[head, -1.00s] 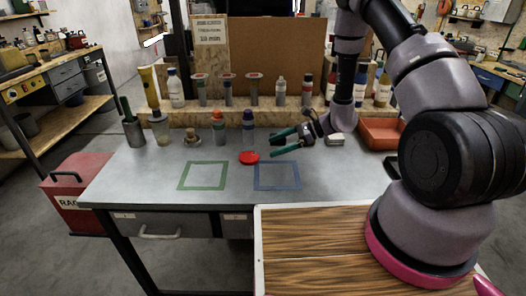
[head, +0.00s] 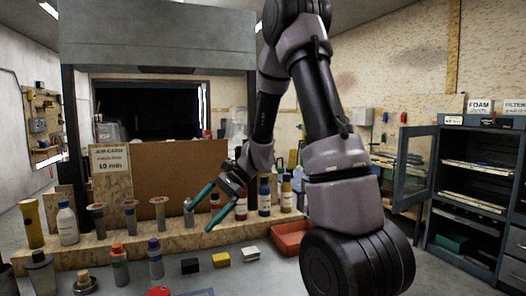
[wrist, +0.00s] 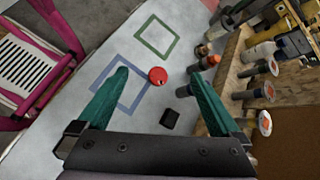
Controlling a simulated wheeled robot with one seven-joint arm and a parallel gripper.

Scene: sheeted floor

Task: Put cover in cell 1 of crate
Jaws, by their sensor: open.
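A red round disc (wrist: 157,76), which may be the cover, lies flat on the grey table by a corner of the blue taped square (wrist: 104,90). Its edge also shows at the bottom of the head view (head: 158,291). My gripper (head: 197,219) is open and empty, its teal fingers spread above the table. In the wrist view my gripper (wrist: 158,73) has the disc between its fingertips in the picture, but well below them. An orange-red crate (head: 291,238) stands on the table to the right; its inside and any cells cannot be made out.
Black (head: 190,265), yellow (head: 221,259) and white (head: 250,253) blocks sit left of the crate. Several bottles and stamp-like tools line the wooden ledge (head: 100,250) behind. A green taped square (wrist: 157,35) is bare. An open grey cabinet (head: 480,190) stands at right.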

